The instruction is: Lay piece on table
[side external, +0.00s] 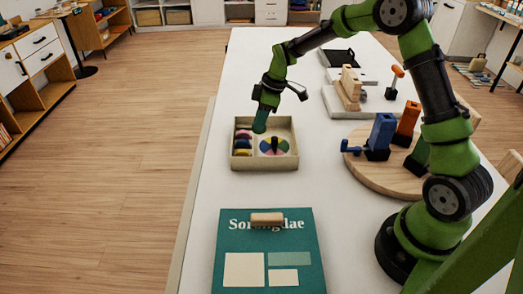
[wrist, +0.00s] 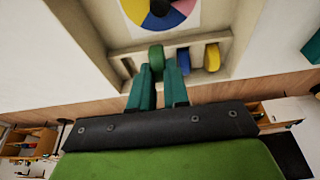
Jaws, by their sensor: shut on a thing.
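A beige tray (side external: 290,163) on the white table has a strip of coloured pieces on its left and a multicoloured wheel (side external: 264,146) with a dark knob on its right. My gripper (side external: 259,128) is over the tray's upper left part. In the wrist view its two teal fingers (wrist: 160,70) are closed around a green piece (wrist: 156,57) at the tray's slotted strip. The fingers hide part of the strip. I cannot tell whether the green piece is clear of its slot.
A teal box or board (side external: 235,243) with a wooden block (side external: 267,219) on it lies at the front. A round wooden board (side external: 370,180) with blue and orange clamps stands to the right. Bare table (side external: 215,180) lies left of and in front of the tray.

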